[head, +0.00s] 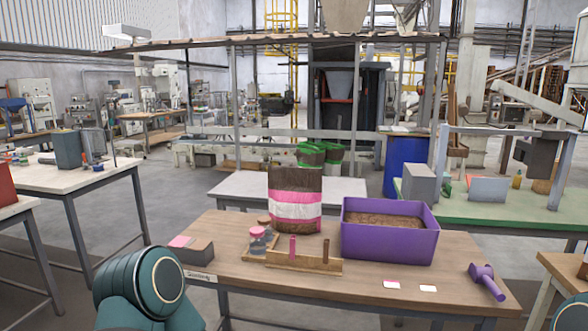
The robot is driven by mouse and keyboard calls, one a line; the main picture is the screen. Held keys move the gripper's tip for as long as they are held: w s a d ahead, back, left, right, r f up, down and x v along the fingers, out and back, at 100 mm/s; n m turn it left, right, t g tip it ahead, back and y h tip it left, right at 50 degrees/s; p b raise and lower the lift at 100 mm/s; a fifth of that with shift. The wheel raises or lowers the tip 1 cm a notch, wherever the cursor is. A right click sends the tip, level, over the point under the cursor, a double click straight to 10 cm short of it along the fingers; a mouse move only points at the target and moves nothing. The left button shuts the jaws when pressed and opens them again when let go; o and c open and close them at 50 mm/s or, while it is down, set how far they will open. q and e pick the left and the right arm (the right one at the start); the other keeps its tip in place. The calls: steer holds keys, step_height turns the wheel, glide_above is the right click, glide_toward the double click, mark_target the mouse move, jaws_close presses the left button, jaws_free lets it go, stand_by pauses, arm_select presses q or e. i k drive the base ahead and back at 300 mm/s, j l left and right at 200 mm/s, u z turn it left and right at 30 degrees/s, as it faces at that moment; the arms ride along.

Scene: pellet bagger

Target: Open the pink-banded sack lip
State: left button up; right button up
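The pink-banded sack (296,182) stands upright on the wooden table (400,275), a little left of the purple bin. It is brown, with pink and white bands around its lower half. Its lip is the top edge; from this angle I cannot tell whether the mouth is open or closed. Neither gripper is in view. A teal link of my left arm (140,290) shows at the bottom left, well away from the sack, and a small piece of my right arm shows at the bottom right corner.
A purple bin (388,246) of brown pellets is right of the sack. A wooden rack (290,261) and small jars (257,244) stand in front of it. A purple scoop (487,282) lies at right, a grey box (192,251) at left. Green-banded sacks (312,154) stand behind.

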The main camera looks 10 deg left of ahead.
mark_target(290, 172)
steer(key=i+j+z, duration=0.1)
steer(key=z, duration=0.7)
steer(key=j+z, duration=0.65)
steer(key=j, duration=0.25)
steer(key=j+z, duration=0.25)
steer(key=j, duration=0.75)
